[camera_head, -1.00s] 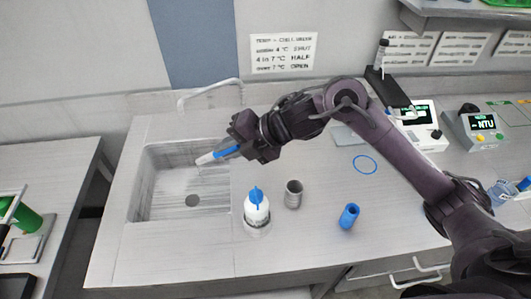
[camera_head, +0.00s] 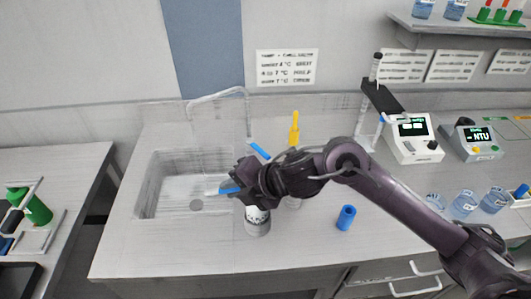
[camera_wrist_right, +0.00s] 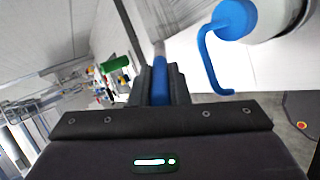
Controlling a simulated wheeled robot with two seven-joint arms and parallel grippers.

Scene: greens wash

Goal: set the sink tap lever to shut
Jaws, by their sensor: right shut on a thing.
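The sink tap spout (camera_head: 215,95) arches over the back of the sink (camera_head: 152,180). A blue bar (camera_head: 260,151) sits at the foot of the spout, angled down to the right; it looks like the tap lever. My right gripper (camera_head: 232,190) is in front of it, at the sink's right edge, shut on a blue stick (camera_head: 228,190). In the right wrist view the blue stick (camera_wrist_right: 160,88) is between the jaws, a greyish end beyond them. My left gripper is out of view.
A white bottle (camera_head: 257,222) stands directly below my right gripper; its blue hooked nozzle (camera_wrist_right: 212,60) is close beside the jaws in the wrist view. A yellow upright thing (camera_head: 294,130) stands behind my arm. A blue cylinder (camera_head: 346,217) stands on the right; a temperature sign (camera_head: 287,67) hangs behind.

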